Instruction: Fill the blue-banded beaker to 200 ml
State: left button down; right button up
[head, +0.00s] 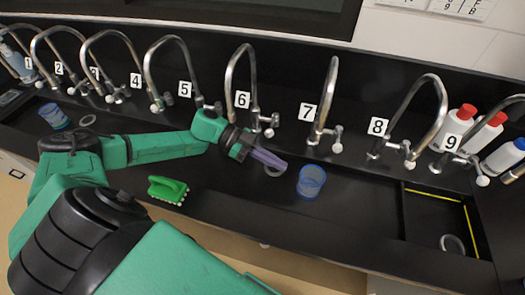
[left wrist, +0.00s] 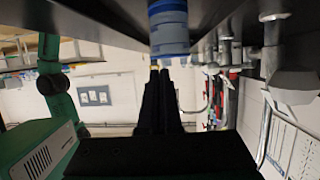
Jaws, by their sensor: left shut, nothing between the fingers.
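A clear beaker with blue bands (head: 311,181) stands upright on the black counter, in front of and between the taps numbered 6 and 7. I cannot make out a liquid level in it. My left gripper (head: 270,159) is shut and empty, just left of this beaker and apart from it in the head view. In the left wrist view the blue-banded beaker (left wrist: 169,28) appears upside down at the top middle, beyond the shut fingers (left wrist: 163,75). Tap 6 (head: 255,100) and tap 7 (head: 329,100) arch over the counter behind. My right gripper is not in view.
A second bluish beaker (head: 54,116) stands far left. A green brush (head: 167,189) lies near the front edge. Red-capped bottles (head: 455,125) stand at the right by tap 9. A yellow-edged recess (head: 430,215) lies at the right. Pale rings lie on the counter.

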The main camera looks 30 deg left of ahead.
aim_at(302, 179)
pick_arm(q)
jog(key=p+x, duration=0.1)
jog(key=x, duration=0.4)
jog(key=shift+w+f, duration=0.1)
jog(key=shift+w, duration=0.1)
jog(key=shift+s+a, duration=0.15)
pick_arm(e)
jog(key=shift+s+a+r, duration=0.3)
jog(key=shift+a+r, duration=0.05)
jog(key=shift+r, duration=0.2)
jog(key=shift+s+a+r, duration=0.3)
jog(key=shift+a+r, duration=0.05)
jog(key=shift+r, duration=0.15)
pick_arm(q)
jog(key=shift+s+a+f, duration=0.1)
jog(key=shift+a+f, duration=0.05)
jog(key=shift+a, duration=0.9)
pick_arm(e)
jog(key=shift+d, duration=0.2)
pick_arm(q)
jog(key=f+b+v, duration=0.2)
jog(key=v, duration=1)
jog(key=shift+a+f, duration=0.15)
jog(key=shift+a, duration=0.2)
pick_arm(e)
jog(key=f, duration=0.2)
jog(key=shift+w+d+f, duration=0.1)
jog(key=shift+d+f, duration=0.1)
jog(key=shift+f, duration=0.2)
